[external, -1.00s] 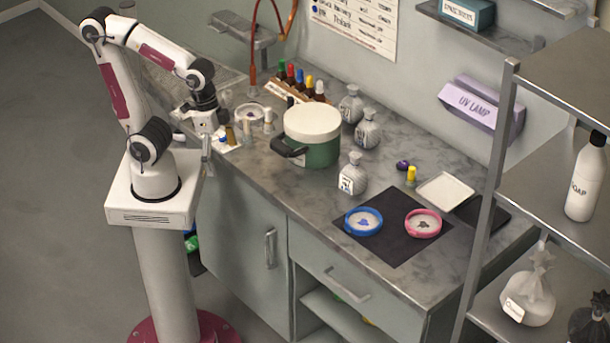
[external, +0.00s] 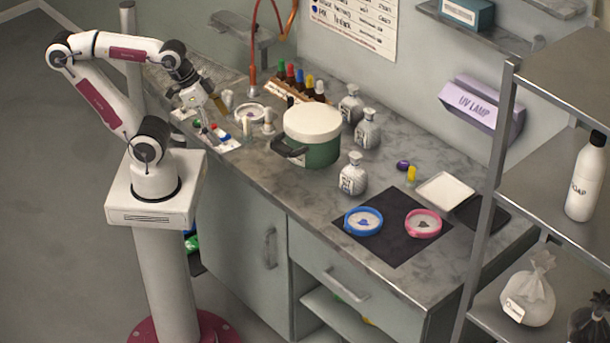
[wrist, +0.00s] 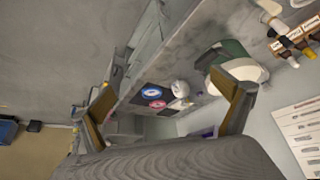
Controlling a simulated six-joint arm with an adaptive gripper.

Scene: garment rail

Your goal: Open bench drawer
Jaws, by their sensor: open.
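The bench drawer (external: 325,270) is a grey front under the right half of the worktop, with a bar handle (external: 347,285). It looks closed, its front in line with the bench face. My gripper (external: 213,117) is over the left part of the bench, well left of the drawer and above its level, touching neither drawer nor handle. In the wrist view my gripper (wrist: 162,84) shows two spread fingers with nothing held between them. The bench appears tilted there, and I cannot clearly make out the drawer handle.
A green pot (external: 312,140) with a white lid and several grey bottles stand on the bench. Blue (external: 363,222) and pink (external: 423,223) dishes lie on a black mat above the drawer. A cupboard door (external: 240,240) is left of it, a metal shelf rack (external: 495,150) right. The floor in front is clear.

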